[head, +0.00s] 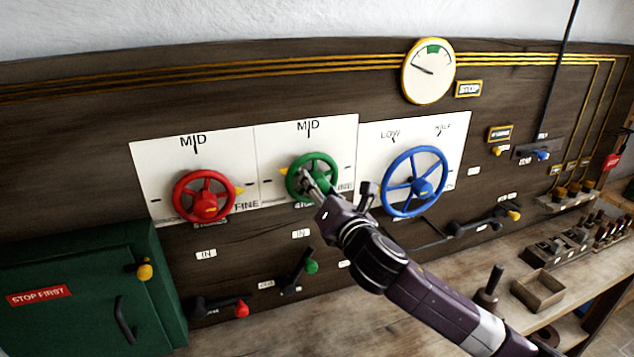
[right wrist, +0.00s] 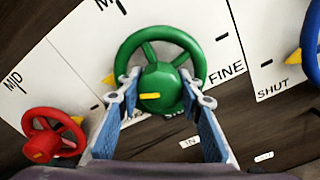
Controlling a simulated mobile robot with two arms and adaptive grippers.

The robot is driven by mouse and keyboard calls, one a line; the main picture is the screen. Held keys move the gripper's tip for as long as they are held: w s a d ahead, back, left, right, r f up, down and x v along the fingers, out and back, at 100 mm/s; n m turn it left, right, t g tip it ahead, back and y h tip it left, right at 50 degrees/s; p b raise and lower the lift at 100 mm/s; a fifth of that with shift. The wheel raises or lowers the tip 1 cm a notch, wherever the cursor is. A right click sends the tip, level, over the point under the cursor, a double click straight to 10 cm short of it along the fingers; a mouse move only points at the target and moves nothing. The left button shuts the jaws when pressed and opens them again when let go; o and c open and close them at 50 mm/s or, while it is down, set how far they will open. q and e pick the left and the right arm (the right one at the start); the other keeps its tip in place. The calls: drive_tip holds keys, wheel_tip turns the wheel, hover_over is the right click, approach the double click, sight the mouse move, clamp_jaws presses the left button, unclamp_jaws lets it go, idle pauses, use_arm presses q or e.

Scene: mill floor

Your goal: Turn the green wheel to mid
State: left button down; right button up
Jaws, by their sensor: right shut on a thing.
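The green wheel (head: 313,156) is on the middle white panel, under a MID mark (head: 308,126). The panel's lower-right label reads FINE in the right wrist view (right wrist: 226,76). My right gripper (head: 311,183) is shut on the wheel. In the right wrist view, the fingers (right wrist: 162,92) stand either side of the green hub (right wrist: 163,78), inside the rim. The wheel's yellow pointer (right wrist: 108,79) is at its left side, away from the MID mark at the top. The fingers partly hide the wheel in the head view. My left gripper is not in view.
A red wheel (head: 204,196) is to the left and a blue wheel (head: 413,181) to the right. Levers with red (head: 242,309) and green (head: 312,267) knobs are below. A green cabinet (head: 85,290) stands at lower left. A round gauge (head: 428,71) hangs above.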

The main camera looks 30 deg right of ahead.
sight(321, 189)
drive_tip(key=m+p, duration=0.1)
drive_tip(key=m, duration=0.5)
drive_tip(key=shift+r+m, duration=0.1)
drive_tip(key=shift+m, duration=0.2)
drive_tip(key=m+p, duration=0.1)
drive_tip(key=m, duration=0.5)
drive_tip(key=shift+m, duration=0.4)
drive_tip(key=o, duration=1.2)
drive_tip(key=v, duration=0.7)
drive_tip(key=shift+s, duration=0.25)
